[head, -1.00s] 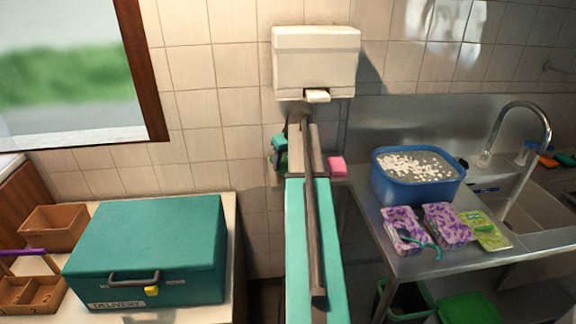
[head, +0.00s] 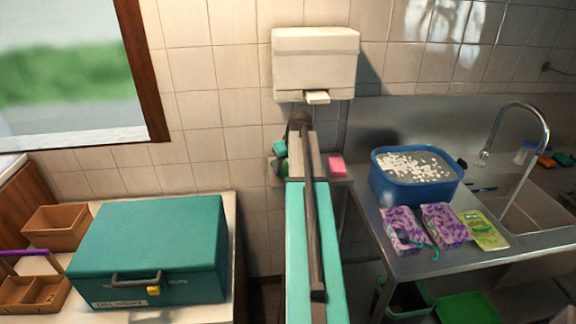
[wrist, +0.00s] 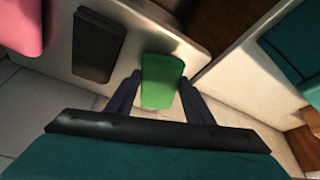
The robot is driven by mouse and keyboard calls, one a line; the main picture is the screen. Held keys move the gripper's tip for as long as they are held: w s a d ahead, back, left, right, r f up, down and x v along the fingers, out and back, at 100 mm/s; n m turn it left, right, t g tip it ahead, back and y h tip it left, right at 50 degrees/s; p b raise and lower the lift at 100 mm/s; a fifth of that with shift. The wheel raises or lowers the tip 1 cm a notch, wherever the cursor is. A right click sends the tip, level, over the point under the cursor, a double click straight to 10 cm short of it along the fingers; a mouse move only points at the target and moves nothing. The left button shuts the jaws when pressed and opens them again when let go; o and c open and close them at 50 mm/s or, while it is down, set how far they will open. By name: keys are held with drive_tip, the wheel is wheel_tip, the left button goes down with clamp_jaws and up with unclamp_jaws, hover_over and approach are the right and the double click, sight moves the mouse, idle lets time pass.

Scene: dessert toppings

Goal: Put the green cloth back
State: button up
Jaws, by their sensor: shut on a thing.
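The green cloth (wrist: 162,80) shows in the wrist view as a bright green piece between my two dark fingers. My gripper (wrist: 160,88) is shut on it and holds it near a pale panel edge. In the head view my arm runs toward the tiled wall, below the white dispenser. The gripper is mostly hidden there behind my own arm, and I cannot make out the cloth clearly.
A pink block (head: 337,167) lies right of my arm's end. A teal delivery box (head: 150,250) stands on the left counter. On the right steel counter are a blue tub (head: 418,192), purple-patterned packs (head: 403,228) and a sink (head: 525,205). A floor gap separates the counters.

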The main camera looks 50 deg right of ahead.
drive_tip(key=shift+f, duration=0.35)
drive_tip(key=shift+f, duration=0.2)
drive_tip(key=o, duration=1)
drive_tip(key=shift+r, duration=0.25)
drive_tip(key=shift+b+v, duration=1.4)
drive_tip(key=shift+v, duration=4.55)
